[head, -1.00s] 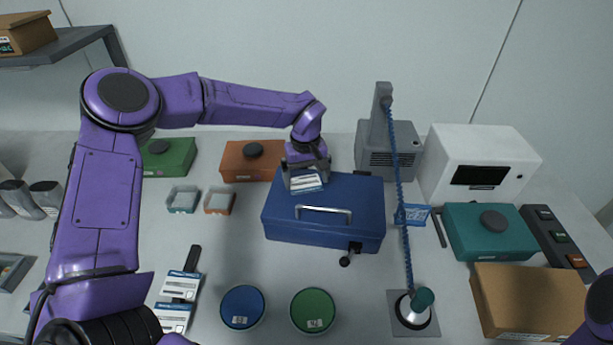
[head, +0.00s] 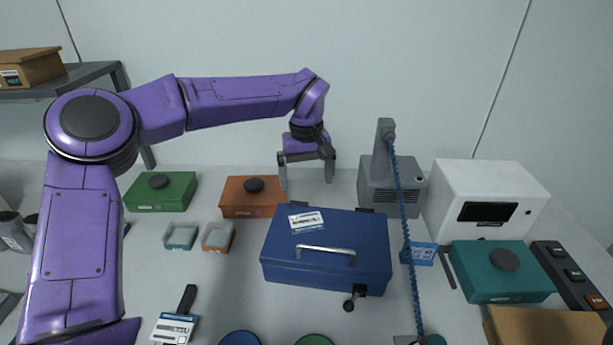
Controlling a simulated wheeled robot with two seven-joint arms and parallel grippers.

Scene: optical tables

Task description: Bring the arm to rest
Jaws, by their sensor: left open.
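My left arm comes in from the left in the head view and reaches across the back of the table. My left gripper (head: 308,180) is open and empty, fingers pointing down. It hangs above and behind the blue case (head: 330,278), apart from it. The blue case is closed, with a silver handle and a dark latch or key at its front. A white label card (head: 306,221) lies on its lid near the back left. My right gripper is not in view.
Green (head: 160,193) and orange (head: 252,197) boxes stand at the back left. To the right are a grey device (head: 392,185) with a blue coiled cord, a white box (head: 487,197) and a teal box (head: 498,272). A shelf (head: 70,82) juts out upper left.

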